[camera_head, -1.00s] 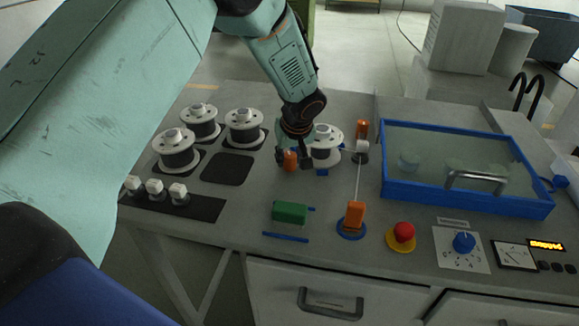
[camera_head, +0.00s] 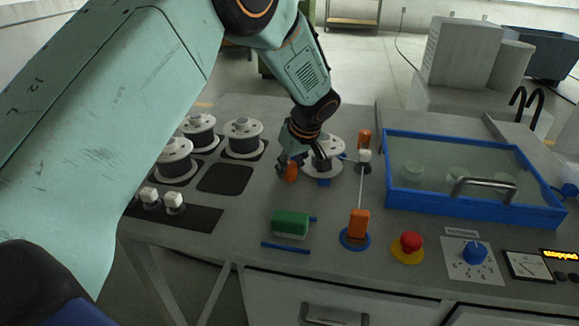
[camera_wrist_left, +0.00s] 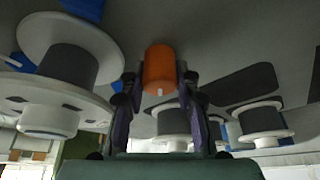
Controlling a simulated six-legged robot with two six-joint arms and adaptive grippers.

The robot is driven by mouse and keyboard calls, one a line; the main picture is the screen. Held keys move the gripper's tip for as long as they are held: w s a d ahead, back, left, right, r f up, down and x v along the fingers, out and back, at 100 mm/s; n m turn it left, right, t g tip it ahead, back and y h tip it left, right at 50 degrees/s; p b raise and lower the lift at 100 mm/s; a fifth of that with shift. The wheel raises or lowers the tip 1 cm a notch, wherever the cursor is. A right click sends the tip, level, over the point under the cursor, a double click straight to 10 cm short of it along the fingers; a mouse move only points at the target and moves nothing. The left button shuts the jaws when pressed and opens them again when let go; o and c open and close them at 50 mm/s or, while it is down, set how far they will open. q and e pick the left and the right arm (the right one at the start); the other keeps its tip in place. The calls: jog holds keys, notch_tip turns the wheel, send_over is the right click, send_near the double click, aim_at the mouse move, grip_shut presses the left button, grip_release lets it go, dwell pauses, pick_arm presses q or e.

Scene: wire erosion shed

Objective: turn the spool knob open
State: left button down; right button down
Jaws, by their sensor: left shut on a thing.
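The orange spool knob (camera_head: 291,172) stands on the grey bench top, just left of a white-flanged spool (camera_head: 323,160). My left gripper (camera_head: 289,168) reaches down over it and is shut on it. In the left wrist view the orange knob (camera_wrist_left: 160,68) sits between the two fingers (camera_wrist_left: 160,88), with a small white mark on its near edge. In the head view the fingers partly cover the knob, and its base is hidden. My right gripper is not in view.
Several other spools (camera_head: 242,136) stand on dark pads at left. An orange lever (camera_head: 358,224), a green block (camera_head: 290,224) and a red button (camera_head: 408,246) are in front. A blue-framed, clear-lidded tank (camera_head: 476,212) is at right. A bare pad (camera_head: 225,179) lies left of the gripper.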

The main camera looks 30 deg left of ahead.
pick_arm(q)
jog(key=c, duration=1.4)
grip_release()
jog(key=shift+c, duration=0.2)
jog(key=o, duration=0.5)
jog(key=shift+s+d+r, duration=0.1)
jog(key=shift+r, duration=0.1)
jog(key=shift+c, duration=0.2)
jog(key=shift+f, duration=0.1)
